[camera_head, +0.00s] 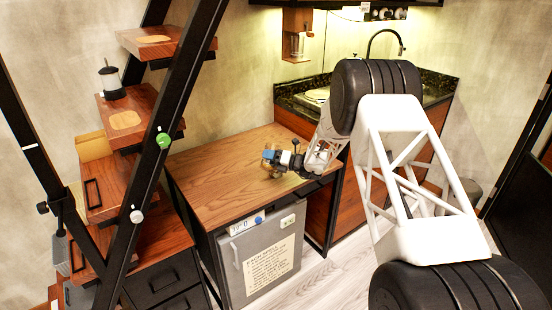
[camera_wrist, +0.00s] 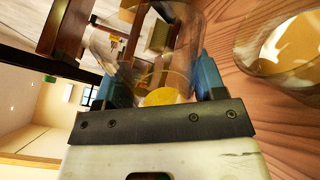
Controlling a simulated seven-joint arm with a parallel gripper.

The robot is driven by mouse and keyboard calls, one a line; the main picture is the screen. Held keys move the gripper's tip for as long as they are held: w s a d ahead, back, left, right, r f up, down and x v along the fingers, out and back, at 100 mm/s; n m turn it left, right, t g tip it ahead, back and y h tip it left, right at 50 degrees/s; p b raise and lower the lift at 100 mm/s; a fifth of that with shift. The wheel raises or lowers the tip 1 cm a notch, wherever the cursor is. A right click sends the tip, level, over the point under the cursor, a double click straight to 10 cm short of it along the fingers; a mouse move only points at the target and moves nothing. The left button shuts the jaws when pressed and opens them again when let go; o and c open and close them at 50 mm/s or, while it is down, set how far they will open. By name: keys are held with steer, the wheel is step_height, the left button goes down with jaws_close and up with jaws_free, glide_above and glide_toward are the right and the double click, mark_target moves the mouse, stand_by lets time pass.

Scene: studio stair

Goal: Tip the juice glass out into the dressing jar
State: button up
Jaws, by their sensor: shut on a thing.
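My gripper (camera_head: 270,160) is over the wooden table, near its right side. In the wrist view its two blue fingers (camera_wrist: 172,80) are shut on the clear juice glass (camera_wrist: 112,45). A small amount of yellow juice (camera_wrist: 160,96) shows in the glass, close to the gripper's palm. The wrist view is rolled, with the table surface on the right; I cannot tell the glass's exact tilt. The dressing jar (camera_wrist: 282,42), clear with a creamy, brownish content, stands on the table to the right of the glass, apart from it. The head view is too small to separate glass and jar.
The wooden table (camera_head: 215,172) is clear on its left and back. A grey mini fridge (camera_head: 262,265) stands beneath it. A black-framed stair with wooden steps (camera_head: 125,118) rises at left. A dark counter with a sink (camera_head: 318,96) is behind at right.

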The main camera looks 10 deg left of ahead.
steer(key=shift+r+n, duration=0.15)
steer(key=shift+n, duration=0.95)
steer(key=shift+f+n, duration=0.4)
steer(key=shift+n, duration=0.4)
steer(key=shift+s+a+f+n, duration=0.1)
steer(key=shift+s+f+n, duration=0.25)
steer(key=shift+f+n, duration=0.35)
steer(key=shift+s+a+f+n, duration=0.1)
steer(key=shift+s+f+n, duration=0.35)
steer(key=shift+f, duration=0.4)
steer(key=shift+s+a+f+n, duration=0.1)
steer(key=shift+s+f+n, duration=0.2)
steer(key=shift+f+n, duration=0.4)
steer(key=shift+s+a+f+n, duration=0.1)
steer(key=shift+s+f+n, duration=0.35)
steer(key=shift+n, duration=0.45)
steer(key=shift+s+f+n, duration=0.3)
steer(key=shift+s+n, duration=0.1)
steer(key=shift+n, duration=0.45)
steer(key=shift+s, duration=0.2)
